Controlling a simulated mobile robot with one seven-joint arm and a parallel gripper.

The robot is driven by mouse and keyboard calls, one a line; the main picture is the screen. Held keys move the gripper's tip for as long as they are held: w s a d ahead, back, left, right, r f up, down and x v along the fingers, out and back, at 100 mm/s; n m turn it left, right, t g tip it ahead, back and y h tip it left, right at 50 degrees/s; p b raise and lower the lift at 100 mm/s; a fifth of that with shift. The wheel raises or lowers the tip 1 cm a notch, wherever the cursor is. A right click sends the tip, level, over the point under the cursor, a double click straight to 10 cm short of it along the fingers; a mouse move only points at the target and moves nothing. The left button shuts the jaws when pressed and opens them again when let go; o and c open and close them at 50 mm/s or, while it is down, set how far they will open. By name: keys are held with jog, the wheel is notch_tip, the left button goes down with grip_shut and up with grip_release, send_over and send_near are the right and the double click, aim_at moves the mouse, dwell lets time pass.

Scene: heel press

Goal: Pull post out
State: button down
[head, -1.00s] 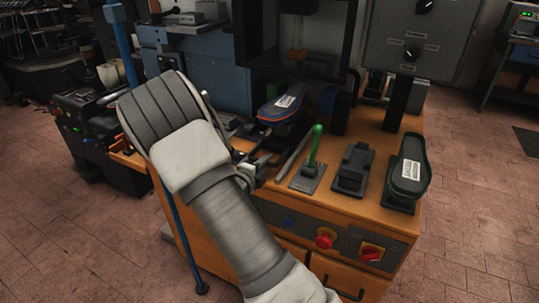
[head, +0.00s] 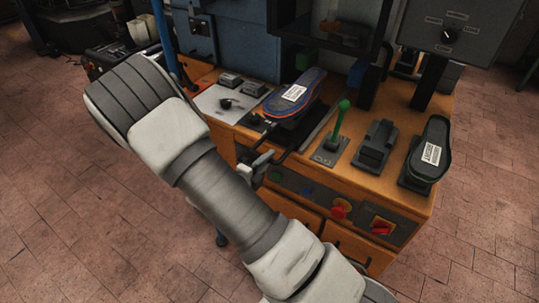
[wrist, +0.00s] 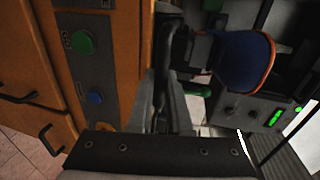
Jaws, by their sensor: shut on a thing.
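The post (head: 284,133) is a dark support near the front of the orange bench, bearing a blue shoe form with an orange rim and a white label (head: 294,94). The blue form also shows in the wrist view (wrist: 243,58). My gripper (head: 263,160) is at the bench's front edge, shut on the dark handle of the post. In the wrist view, my gripper's fingers (wrist: 165,105) close around a dark bar (wrist: 168,65). My arm hides part of the bench front in the head view.
A green-knobbed lever (head: 340,122), a black pedal-like block (head: 375,145) and another dark shoe form (head: 428,150) stand to the right. A red button (head: 338,212) and a green button (wrist: 84,42) are on the front panel. The floor (head: 90,230) in front is clear.

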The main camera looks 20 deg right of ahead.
jog(key=shift+s+a+f, duration=0.1)
jog(key=shift+s+a, duration=0.05)
jog(key=c, duration=1.1)
grip_release()
jog(key=shift+a, duration=0.15)
jog(key=p+v, duration=0.1)
jog(key=v, duration=1.6)
jog(key=shift+s+a, duration=0.15)
